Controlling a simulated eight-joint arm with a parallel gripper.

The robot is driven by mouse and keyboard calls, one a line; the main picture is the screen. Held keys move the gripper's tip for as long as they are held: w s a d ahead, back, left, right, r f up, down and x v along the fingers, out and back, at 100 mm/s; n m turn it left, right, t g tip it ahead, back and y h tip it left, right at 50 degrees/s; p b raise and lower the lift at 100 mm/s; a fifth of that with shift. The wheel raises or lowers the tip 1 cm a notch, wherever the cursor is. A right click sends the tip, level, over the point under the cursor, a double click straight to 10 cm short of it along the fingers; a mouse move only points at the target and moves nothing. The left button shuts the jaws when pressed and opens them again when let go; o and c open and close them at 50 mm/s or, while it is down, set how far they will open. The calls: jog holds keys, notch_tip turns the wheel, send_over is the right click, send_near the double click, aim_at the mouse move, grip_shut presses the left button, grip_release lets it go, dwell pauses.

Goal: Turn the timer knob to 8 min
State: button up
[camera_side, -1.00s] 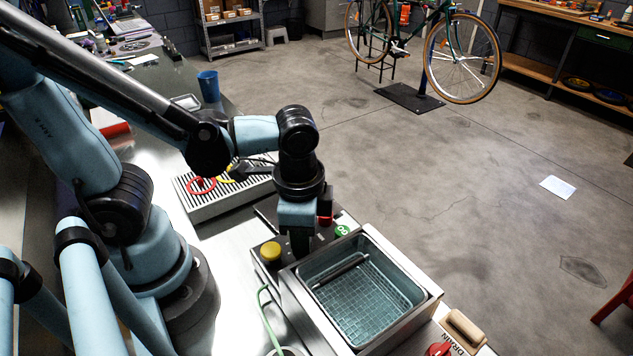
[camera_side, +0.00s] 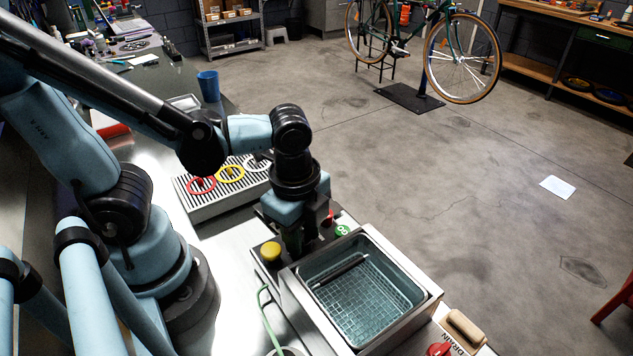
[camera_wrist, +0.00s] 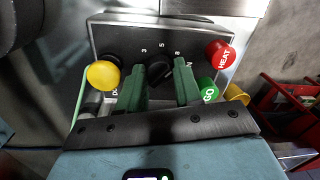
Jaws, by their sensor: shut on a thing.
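The timer knob (camera_wrist: 159,71) is small and black on a dark control panel (camera_wrist: 120,37), below the printed numbers 3, 5 and 8 in the wrist view. My gripper (camera_wrist: 159,84) has one green finger on each side of the knob and is shut on it. The fingers partly cover the panel print. I cannot clearly tell which number the knob's pointer faces. In the side view my gripper (camera_side: 292,250) points down over the panel, and its hand hides the knob.
A yellow knob (camera_wrist: 103,75) is left of the timer knob. A red HEAT button (camera_wrist: 220,54) and green GO button (camera_wrist: 207,89) are close on the right. An open tank (camera_side: 425,293) adjoins the panel. A ribbed tray (camera_side: 212,207) with colored rings stands behind.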

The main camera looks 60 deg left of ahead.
jog(key=shift+s+d, duration=0.1)
dwell(0.3)
jog(key=o, duration=1)
